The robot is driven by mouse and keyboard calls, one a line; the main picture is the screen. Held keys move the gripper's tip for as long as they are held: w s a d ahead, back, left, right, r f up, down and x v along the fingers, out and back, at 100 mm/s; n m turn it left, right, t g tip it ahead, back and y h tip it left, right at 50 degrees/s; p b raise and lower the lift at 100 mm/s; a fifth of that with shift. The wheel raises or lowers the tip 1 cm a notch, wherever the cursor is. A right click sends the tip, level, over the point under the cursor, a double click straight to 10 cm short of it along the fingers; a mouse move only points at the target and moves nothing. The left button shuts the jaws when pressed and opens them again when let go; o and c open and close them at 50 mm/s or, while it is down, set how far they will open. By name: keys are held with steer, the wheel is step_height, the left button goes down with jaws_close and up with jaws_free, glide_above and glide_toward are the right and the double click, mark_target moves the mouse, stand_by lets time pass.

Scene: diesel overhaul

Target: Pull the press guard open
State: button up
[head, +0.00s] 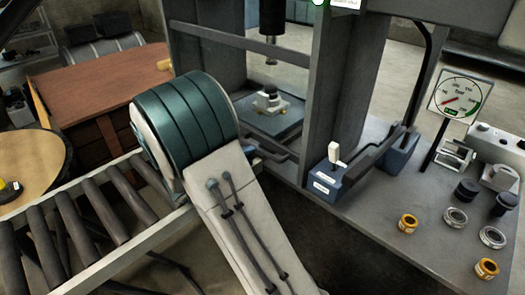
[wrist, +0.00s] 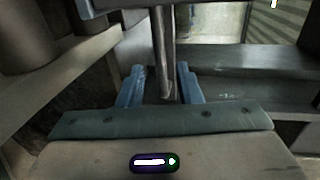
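My gripper (wrist: 160,72) shows in the wrist view with its two blue fingers spread apart. An upright grey metal bar (wrist: 162,45), which looks like the guard's handle, stands between the fingers, with a gap on each side. I cannot tell how deep it sits between them. The press (head: 325,90) stands in the middle of the head view, with a ram (head: 271,30) above a small block (head: 268,100) on its bed. My arm hides the gripper and the bar in the head view, and I cannot make out the guard panel there.
A roller conveyor (head: 70,225) runs at the lower left beside my arm. The grey bench (head: 385,225) at the right holds a hand-pump unit (head: 335,178), a pressure gauge (head: 460,97) and several rings. A brown desk (head: 105,82) stands behind at the left.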

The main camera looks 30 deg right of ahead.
mark_target(260, 152)
steer(key=x, duration=0.7)
